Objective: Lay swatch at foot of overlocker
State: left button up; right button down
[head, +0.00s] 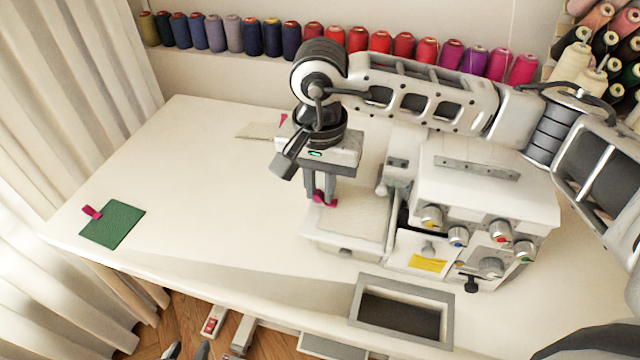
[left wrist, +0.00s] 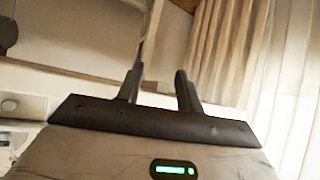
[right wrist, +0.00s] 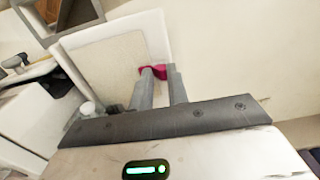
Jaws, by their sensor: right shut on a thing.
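The white overlocker (head: 480,195) stands right of centre on the table. A beige swatch (head: 352,218) with a magenta tab (head: 331,203) is over the overlocker's pale front-left plate, seemingly flat; it also shows in the right wrist view (right wrist: 105,68). My right gripper (head: 321,200) points down and is shut on the tab (right wrist: 153,71) at the swatch's edge. Whether the swatch touches the plate is unclear. My left gripper (head: 187,352) is low at the bottom edge, fingers apart and empty, as the left wrist view (left wrist: 157,82) shows.
A green swatch (head: 113,225) with a magenta tab lies at the table's left. Another beige piece (head: 257,131) lies behind my right gripper. A grey open tray (head: 403,310) sits at the front edge. Thread spools line the back. The table's left middle is clear.

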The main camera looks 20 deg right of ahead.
jog(key=c, duration=1.3)
grip_release()
